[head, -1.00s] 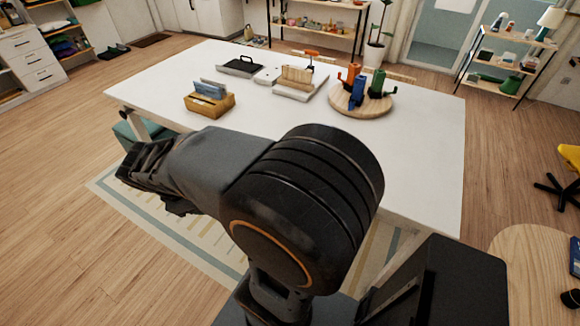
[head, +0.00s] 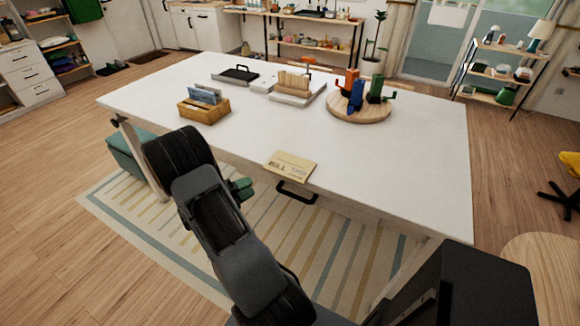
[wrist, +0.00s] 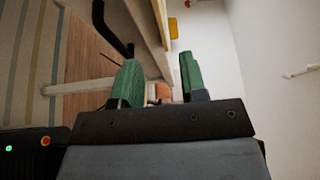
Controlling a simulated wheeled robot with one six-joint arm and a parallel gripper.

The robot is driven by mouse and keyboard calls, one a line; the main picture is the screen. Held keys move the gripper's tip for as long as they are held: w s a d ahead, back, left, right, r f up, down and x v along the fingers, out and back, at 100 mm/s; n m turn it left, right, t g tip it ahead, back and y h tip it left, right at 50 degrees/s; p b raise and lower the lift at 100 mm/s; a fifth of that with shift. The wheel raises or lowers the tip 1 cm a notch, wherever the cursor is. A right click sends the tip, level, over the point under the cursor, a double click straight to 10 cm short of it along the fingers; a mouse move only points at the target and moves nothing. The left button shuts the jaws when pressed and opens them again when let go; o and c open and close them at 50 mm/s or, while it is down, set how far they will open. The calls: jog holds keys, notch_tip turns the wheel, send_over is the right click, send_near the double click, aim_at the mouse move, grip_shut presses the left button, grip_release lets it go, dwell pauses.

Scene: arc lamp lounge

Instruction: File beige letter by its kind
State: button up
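The beige letter (head: 291,167) lies flat on the white table (head: 400,160) at its front edge, above a dark handle, with dark writing on its face. My gripper (head: 242,188) is in front of the table edge, left of the letter and apart from it. In the wrist view my gripper (wrist: 160,84) has two green fingers spread apart with nothing held between them. A wooden box (head: 212,113) holding blue letters (head: 204,94) stands at the table's left. A light base (head: 290,99) with upright beige pieces (head: 293,82) stands farther back.
A round wooden board (head: 358,115) carries orange, blue and green holders at the back right. A black-handled tray (head: 237,76) and a small pale item lie at the back. The table's front right is clear. A dark handle (head: 298,193) juts out below the letter.

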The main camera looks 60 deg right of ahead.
jog(key=p, duration=0.1)
send_near(290, 166)
jog(key=x, duration=0.3)
jog(key=shift+f, duration=0.25)
jog(key=shift+a, duration=0.1)
grip_shut()
